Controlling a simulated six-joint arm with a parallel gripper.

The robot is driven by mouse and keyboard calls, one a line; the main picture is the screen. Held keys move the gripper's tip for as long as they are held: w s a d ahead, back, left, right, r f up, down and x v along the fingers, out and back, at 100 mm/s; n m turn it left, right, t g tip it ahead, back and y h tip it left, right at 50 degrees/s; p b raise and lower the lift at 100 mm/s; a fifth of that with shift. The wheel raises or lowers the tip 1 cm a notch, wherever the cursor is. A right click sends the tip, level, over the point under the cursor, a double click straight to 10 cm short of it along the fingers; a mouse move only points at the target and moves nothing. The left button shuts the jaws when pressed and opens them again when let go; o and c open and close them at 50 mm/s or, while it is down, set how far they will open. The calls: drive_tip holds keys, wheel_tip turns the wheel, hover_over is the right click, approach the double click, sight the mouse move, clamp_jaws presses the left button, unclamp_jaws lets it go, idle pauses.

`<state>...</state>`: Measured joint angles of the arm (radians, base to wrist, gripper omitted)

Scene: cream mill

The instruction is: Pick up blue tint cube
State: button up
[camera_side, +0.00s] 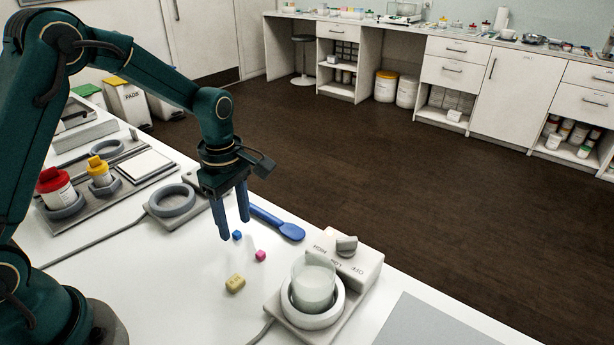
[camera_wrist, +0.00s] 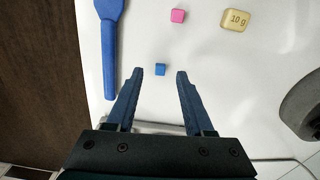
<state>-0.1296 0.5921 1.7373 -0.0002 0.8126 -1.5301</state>
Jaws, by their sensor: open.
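The small blue tint cube (camera_side: 237,235) sits on the white bench top. It also shows in the wrist view (camera_wrist: 160,69), just ahead of and between the fingertips. My gripper (camera_side: 234,229) has its two blue fingers pointing down over the bench by the cube. In the side view I cannot tell the exact height of the fingertips above the bench.
A pink cube (camera_side: 260,255) and a yellow 10 g block (camera_side: 235,284) lie nearby. A blue spatula (camera_side: 277,222) lies behind them. A hotplate (camera_side: 352,262) with a beaker (camera_side: 313,284) stands to the right. A ring holder (camera_side: 172,201) and jars are left.

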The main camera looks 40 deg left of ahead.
drive_tip(key=shift+f, duration=0.85)
clamp_jaws()
